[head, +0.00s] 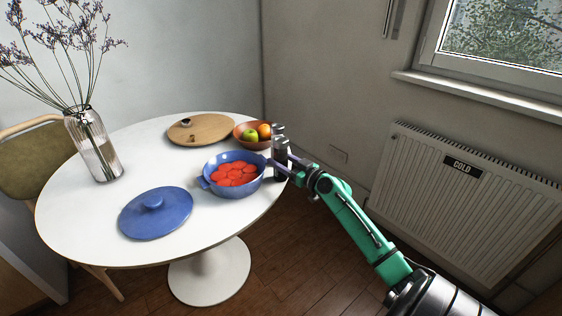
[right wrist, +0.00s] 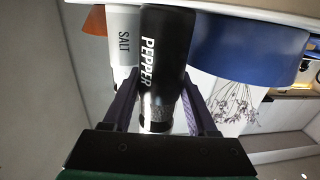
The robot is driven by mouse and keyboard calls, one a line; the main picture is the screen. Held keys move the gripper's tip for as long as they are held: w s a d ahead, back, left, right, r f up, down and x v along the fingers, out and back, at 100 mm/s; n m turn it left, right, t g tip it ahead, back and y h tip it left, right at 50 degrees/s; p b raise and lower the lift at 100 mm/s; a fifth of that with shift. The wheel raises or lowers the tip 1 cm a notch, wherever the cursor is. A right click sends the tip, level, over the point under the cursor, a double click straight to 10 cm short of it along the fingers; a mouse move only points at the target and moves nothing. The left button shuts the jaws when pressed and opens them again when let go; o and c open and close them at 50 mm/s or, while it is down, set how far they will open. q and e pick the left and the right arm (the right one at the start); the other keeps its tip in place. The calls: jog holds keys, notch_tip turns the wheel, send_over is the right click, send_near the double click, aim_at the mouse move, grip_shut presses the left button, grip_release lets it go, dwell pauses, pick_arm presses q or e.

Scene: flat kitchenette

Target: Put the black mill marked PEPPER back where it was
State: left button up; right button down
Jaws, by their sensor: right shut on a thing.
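The black pepper mill (head: 281,152) is upright at the right edge of the round white table (head: 90,230), right of the blue pot. In the right wrist view the mill marked PEPPER (right wrist: 165,50) is between the fingers of my right gripper (right wrist: 158,118), which is shut on it. My right gripper also shows in the head view (head: 284,167). I cannot tell whether the mill's base touches the table. The pale mill marked SALT (right wrist: 123,42) stands close beside it; in the head view its grey top (head: 278,129) shows behind the pepper mill. My left gripper is not in view.
The blue pot (head: 212,187) with red slices is just left of the mill. A fruit bowl (head: 243,142) and wooden board (head: 215,128) are behind. A blue lid (head: 135,222) lies in front, a glass vase (head: 95,150) at left. The table between vase and pot is bare.

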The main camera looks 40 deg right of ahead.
jog(key=shift+c, duration=1)
grip_release()
